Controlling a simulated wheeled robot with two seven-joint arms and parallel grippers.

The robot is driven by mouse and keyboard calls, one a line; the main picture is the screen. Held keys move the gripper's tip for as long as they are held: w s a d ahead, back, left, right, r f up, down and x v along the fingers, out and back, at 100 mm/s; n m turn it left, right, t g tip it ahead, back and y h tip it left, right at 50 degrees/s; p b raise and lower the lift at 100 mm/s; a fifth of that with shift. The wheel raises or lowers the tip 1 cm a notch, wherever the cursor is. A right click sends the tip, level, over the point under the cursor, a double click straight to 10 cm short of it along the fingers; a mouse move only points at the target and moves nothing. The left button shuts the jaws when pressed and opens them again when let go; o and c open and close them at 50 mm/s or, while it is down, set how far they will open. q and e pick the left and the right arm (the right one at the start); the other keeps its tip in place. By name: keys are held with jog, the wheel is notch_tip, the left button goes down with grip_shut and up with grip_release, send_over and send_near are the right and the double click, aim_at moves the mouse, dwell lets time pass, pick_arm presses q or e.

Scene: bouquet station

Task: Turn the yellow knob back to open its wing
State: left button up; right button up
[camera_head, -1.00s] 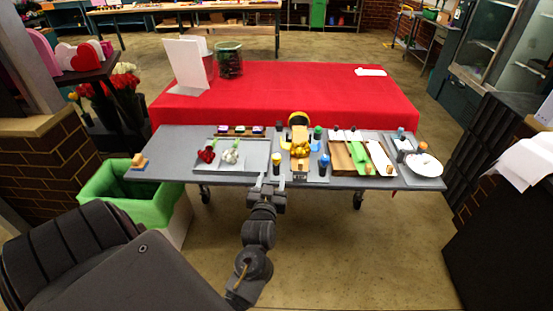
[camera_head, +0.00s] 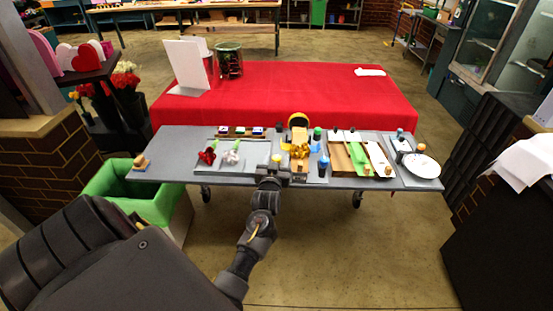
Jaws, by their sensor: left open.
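The yellow knob (camera_head: 277,158) stands at the front of the grey table, left of the wooden fixture with a gold bow (camera_head: 299,151). A small yellow piece, perhaps its wing (camera_head: 286,146), shows at the fixture's left side; its exact position is too small to tell. My left gripper (camera_head: 273,171) is open at the table's front edge, right at the yellow knob. It hides the knob's lower part, and I cannot tell whether the fingers touch it. My right gripper is not in view.
A dark knob with a blue top (camera_head: 323,161) and a green-topped one (camera_head: 317,132) stand right of the fixture. A grey tray (camera_head: 255,160) with red and white flowers lies left. Boards with ribbons and a white dish (camera_head: 421,166) are farther right. A green-lined bin (camera_head: 150,208) stands below left.

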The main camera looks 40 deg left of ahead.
pick_arm(q)
jog(key=c, duration=0.9)
jog(key=shift+w+n+g+y, duration=0.1)
jog(key=shift+n+g+y, duration=0.5)
jog(key=shift+n+y, duration=0.25)
jog(key=shift+c, duration=0.2)
jog(key=shift+n+g+y, duration=0.75)
jog(key=shift+g+y, duration=0.15)
jog(key=shift+y, duration=0.05)
jog(key=o, duration=0.9)
jog(key=shift+o, duration=0.2)
jog(key=shift+a, duration=0.1)
